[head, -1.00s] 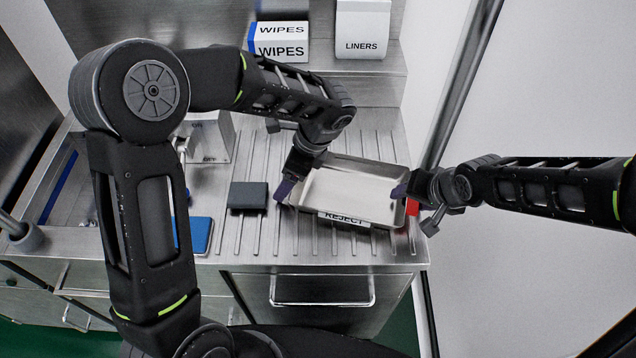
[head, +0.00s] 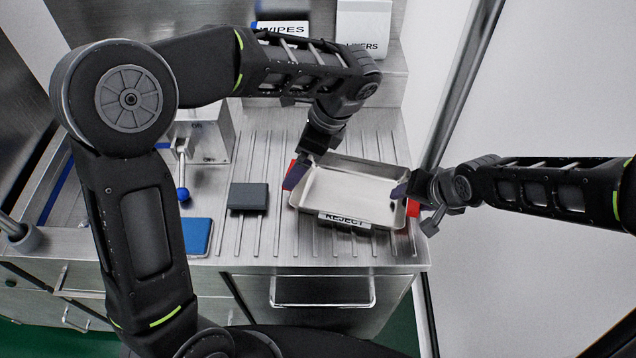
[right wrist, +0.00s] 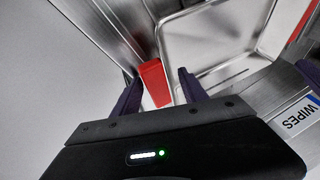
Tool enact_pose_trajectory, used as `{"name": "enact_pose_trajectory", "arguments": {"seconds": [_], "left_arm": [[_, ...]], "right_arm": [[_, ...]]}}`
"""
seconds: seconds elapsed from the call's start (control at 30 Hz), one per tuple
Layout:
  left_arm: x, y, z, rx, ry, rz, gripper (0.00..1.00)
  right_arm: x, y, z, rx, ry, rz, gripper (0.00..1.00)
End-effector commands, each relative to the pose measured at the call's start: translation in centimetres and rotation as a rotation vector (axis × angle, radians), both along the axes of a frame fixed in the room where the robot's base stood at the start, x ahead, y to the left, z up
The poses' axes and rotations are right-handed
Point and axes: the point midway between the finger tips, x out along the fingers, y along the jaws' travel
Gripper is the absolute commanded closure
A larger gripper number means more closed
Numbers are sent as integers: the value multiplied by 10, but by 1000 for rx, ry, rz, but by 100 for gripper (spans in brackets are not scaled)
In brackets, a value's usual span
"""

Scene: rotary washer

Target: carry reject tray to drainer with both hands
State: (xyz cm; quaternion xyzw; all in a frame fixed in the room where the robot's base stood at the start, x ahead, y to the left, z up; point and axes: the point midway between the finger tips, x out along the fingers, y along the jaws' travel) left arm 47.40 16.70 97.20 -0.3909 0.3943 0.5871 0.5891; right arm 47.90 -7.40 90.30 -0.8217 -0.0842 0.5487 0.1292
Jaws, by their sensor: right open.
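The reject tray (head: 345,190) is a shallow metal tray with a REJECT label (head: 345,218) on its front wall. It lies slightly turned on the ribbed drainer surface. A red handle (head: 413,208) shows at its right end and another red handle (head: 291,169) at its left end. My right gripper (head: 402,190) is at the right end. In the right wrist view its fingers are open (right wrist: 157,88), with the red handle (right wrist: 154,82) between them. My left gripper (head: 297,174) is at the left handle and partly hides it; its finger gap is not clear.
A dark block (head: 248,197) and a blue pad (head: 197,236) lie left of the tray. A WIPES box (head: 282,30) and a LINERS box (head: 363,25) stand on the back shelf. A wall is close on the right.

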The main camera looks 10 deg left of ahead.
Motion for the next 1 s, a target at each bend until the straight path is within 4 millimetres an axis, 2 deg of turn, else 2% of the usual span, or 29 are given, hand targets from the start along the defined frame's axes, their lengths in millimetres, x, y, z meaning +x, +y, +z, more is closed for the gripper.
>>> {"name": "enact_pose_trajectory", "arguments": {"seconds": [0.27,0.47,0.8,1.0], "left_arm": [[0,0,0,0,0,0,5],[0,0,0,0,0,0,5],[0,0,0,0,0,0,5],[0,0,0,0,0,0,5]], "right_arm": [[-2,-3,9,2,-2,-3,49],[-14,-12,36,2,-5,-5,49],[-40,-30,94,0,-4,-2,49],[-46,-33,106,1,-1,0,49]]}}
